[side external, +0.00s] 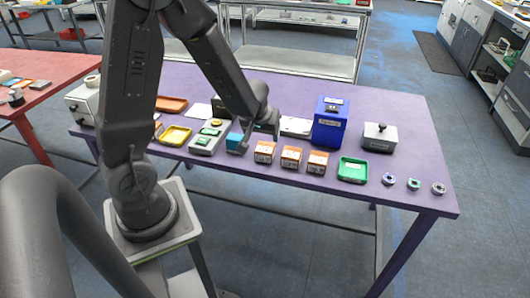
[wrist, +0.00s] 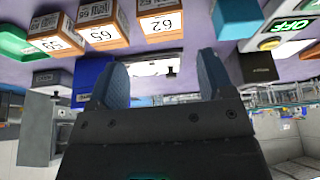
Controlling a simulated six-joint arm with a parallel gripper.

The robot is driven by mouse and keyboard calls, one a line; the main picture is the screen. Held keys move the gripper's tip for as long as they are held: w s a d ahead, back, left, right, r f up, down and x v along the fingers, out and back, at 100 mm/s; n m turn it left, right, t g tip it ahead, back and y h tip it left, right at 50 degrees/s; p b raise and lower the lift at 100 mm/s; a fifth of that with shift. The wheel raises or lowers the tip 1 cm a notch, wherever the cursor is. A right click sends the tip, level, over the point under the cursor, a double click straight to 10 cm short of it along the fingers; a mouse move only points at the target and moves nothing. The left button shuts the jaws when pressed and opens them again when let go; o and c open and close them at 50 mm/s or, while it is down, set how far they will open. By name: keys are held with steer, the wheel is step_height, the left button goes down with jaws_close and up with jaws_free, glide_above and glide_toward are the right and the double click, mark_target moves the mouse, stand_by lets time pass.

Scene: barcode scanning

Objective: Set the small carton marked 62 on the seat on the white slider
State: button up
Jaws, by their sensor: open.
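The small carton marked 62 (wrist: 160,20) is orange-brown with a white label and stands on the purple table, upside down in the wrist view. In the side view it appears to be the leftmost carton (side external: 264,152) of the row. My gripper (wrist: 160,72) is open and empty, with its fingers apart. In the side view my gripper (side external: 258,138) is low over the table, near that carton and the teal block.
Cartons marked 65 (wrist: 103,25) and 59 (wrist: 57,35) stand beside carton 62. A teal block (side external: 233,141) and grey device (side external: 207,138) are left. A blue box (side external: 331,120), green tray (side external: 352,170) and grey knobbed box (side external: 380,138) are right. Table space in front is clear.

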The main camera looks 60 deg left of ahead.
mark_target(265, 148)
steer(key=shift+x, duration=2.7)
steer(key=shift+a+x, duration=0.2)
steer(key=shift+x, duration=2.55)
steer(key=shift+s, duration=0.1)
steer(key=shift+r, duration=0.1)
steer(key=c, duration=0.8)
steer(key=shift+c, duration=0.2)
steer(key=shift+r, duration=0.1)
